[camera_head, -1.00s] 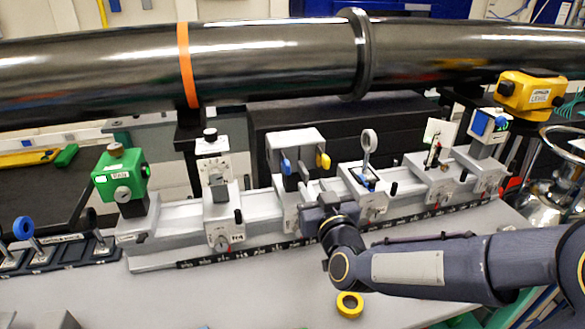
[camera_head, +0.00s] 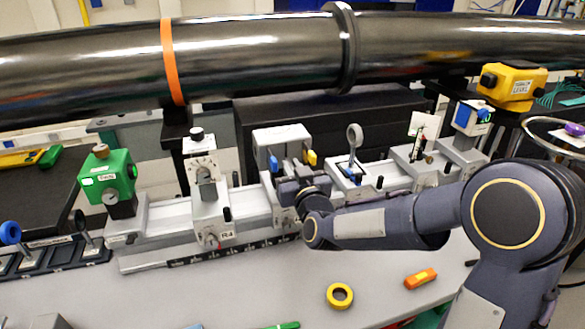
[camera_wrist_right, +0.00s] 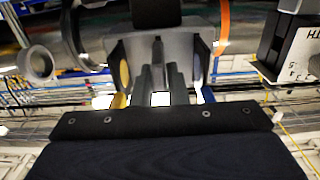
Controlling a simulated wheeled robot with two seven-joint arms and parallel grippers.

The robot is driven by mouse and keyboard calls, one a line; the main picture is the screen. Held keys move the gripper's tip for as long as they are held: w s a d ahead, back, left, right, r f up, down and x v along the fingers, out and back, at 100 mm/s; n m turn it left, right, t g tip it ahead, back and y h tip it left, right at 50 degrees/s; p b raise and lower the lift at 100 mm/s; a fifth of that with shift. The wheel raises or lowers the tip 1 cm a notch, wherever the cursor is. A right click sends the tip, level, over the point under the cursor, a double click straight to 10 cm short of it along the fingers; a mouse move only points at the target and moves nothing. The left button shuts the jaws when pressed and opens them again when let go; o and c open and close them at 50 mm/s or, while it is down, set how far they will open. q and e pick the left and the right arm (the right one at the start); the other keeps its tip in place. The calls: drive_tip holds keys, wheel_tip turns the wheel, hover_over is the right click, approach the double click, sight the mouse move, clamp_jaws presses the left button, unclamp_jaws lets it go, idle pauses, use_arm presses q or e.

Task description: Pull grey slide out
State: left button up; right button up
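A grey carriage with a tall grey plate (camera_head: 279,137), a blue knob and a yellow knob stands mid-rail in the head view. My right gripper (camera_head: 287,188) is at its front, just below the knobs. In the right wrist view the grey plate (camera_wrist_right: 180,48) is ahead, with yellow and blue knobs on either side. My right gripper's fingers (camera_wrist_right: 160,80) point in between these knobs. A narrow grey part seems to lie between the fingers; I cannot tell whether they grip it. I cannot clearly identify the grey slide. My left gripper is not in view.
The carriage labelled R4 (camera_head: 204,200) is left on the rail; a carriage with a ring (camera_head: 354,140) is right. A large black pipe (camera_head: 260,55) crosses behind. Yellow tape (camera_head: 340,296) and an orange tool (camera_head: 421,279) lie on the grey tabletop, which is otherwise fairly clear in front.

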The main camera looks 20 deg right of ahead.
clamp_jaws()
drive_tip(key=s+b, duration=0.1)
drive_tip(key=s, duration=0.3)
drive_tip(key=shift+s, duration=0.25)
drive_tip(key=shift+f, duration=0.1)
drive_tip(key=o, duration=0.5)
unclamp_jaws()
drive_tip(key=shift+s+d, duration=0.1)
drive_tip(key=shift+s, duration=0.1)
